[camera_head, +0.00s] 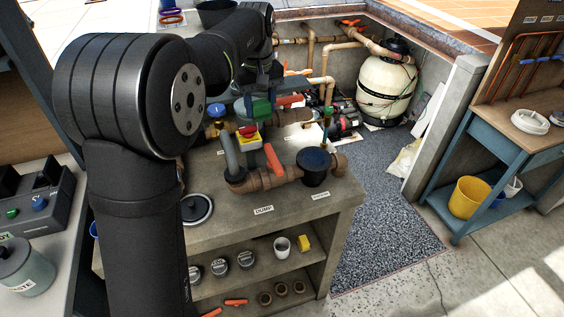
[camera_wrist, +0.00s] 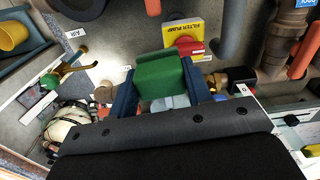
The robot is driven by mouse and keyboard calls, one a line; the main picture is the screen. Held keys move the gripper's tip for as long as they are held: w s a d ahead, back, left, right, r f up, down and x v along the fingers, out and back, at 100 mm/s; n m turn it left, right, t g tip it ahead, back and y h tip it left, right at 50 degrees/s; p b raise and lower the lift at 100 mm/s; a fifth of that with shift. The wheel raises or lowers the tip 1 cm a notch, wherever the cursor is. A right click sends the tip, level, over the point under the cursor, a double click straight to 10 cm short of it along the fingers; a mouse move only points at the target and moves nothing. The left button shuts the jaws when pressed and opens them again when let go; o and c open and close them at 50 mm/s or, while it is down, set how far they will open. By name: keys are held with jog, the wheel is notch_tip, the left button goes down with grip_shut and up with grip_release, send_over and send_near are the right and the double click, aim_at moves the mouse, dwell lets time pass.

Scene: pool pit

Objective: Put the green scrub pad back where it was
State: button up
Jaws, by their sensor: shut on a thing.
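The green scrub pad (camera_wrist: 160,76) is held between the two blue fingers of my gripper (camera_wrist: 161,92) in the wrist view. In the head view the pad (camera_head: 261,107) shows at the end of my arm, above the counter (camera_head: 240,208) with the pipes. The pad appears held up, apart from the counter. Where the pad was before cannot be told from these frames.
Bare counter lies at the front.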

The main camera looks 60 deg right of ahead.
jog(key=s+d+f+m, duration=0.1)
jog(key=s+d+f, duration=0.3)
jog(key=f, duration=0.3)
send_over(282, 162)
notch_tip(282, 162, down, 6)
jog(key=shift+s+r, duration=0.1)
jog(key=shift+r, duration=0.1)
jog(key=shift+f, duration=2.65)
jog(key=o, duration=1)
jog(key=shift+f, duration=0.15)
jog(key=shift+c, duration=0.2)
notch_tip(282, 162, up, 12)
jog(key=shift+r, duration=0.2)
